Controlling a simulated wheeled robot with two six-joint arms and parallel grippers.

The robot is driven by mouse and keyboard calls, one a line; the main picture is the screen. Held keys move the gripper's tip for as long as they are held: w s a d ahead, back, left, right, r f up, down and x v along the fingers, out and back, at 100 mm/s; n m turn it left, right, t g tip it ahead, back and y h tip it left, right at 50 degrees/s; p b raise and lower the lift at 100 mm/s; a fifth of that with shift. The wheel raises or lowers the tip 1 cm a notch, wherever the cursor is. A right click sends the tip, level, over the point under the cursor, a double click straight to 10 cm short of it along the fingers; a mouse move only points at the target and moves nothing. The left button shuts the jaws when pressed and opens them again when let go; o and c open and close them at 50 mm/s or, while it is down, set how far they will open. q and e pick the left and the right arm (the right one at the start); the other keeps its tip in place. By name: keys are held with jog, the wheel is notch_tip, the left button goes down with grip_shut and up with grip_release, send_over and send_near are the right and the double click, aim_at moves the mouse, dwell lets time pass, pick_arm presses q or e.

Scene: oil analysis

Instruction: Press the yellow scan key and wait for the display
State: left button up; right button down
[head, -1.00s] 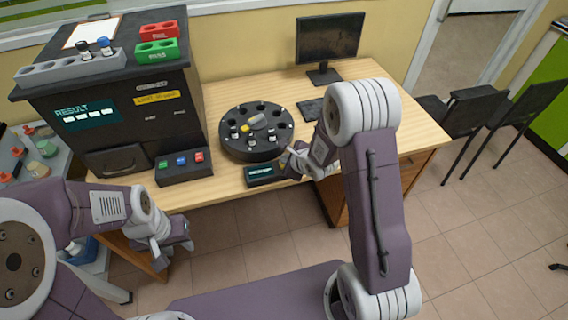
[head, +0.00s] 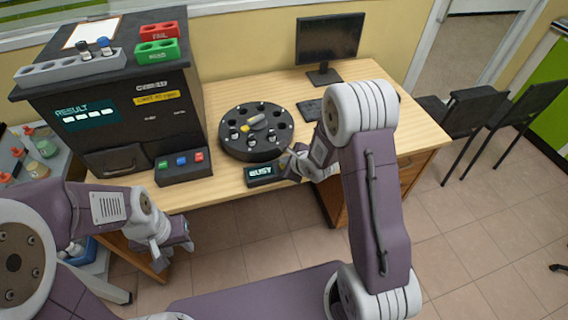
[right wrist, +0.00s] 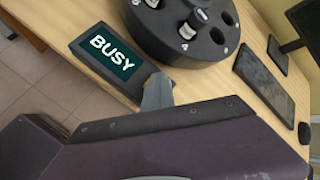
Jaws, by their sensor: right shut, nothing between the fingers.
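The small dark display (head: 262,174) at the desk's front edge reads BUSY; its text is large in the right wrist view (right wrist: 112,54). My right gripper (head: 287,167) is shut and empty, low at the display unit's right end. In the right wrist view its grey fingertips (right wrist: 157,92) are by the unit's near right corner. The yellow scan key is not clearly visible and seems covered by the gripper; I cannot tell whether the tips touch it. My left gripper (head: 176,242) hangs in front of the desk at the left; its jaws cannot be made out.
A round black carousel (head: 256,133) with several holes and a few vials stands just behind the display. A dark analyser (head: 125,110) with a RESULT screen and a three-button box (head: 183,166) stand to the left. A monitor (head: 328,42) and keyboard are behind.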

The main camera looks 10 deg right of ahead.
jog(key=shift+r+p, duration=0.85)
jog(key=shift+p, duration=0.1)
notch_tip(320, 180, up, 5)
jog(key=p, duration=0.5)
jog(key=shift+p, duration=0.3)
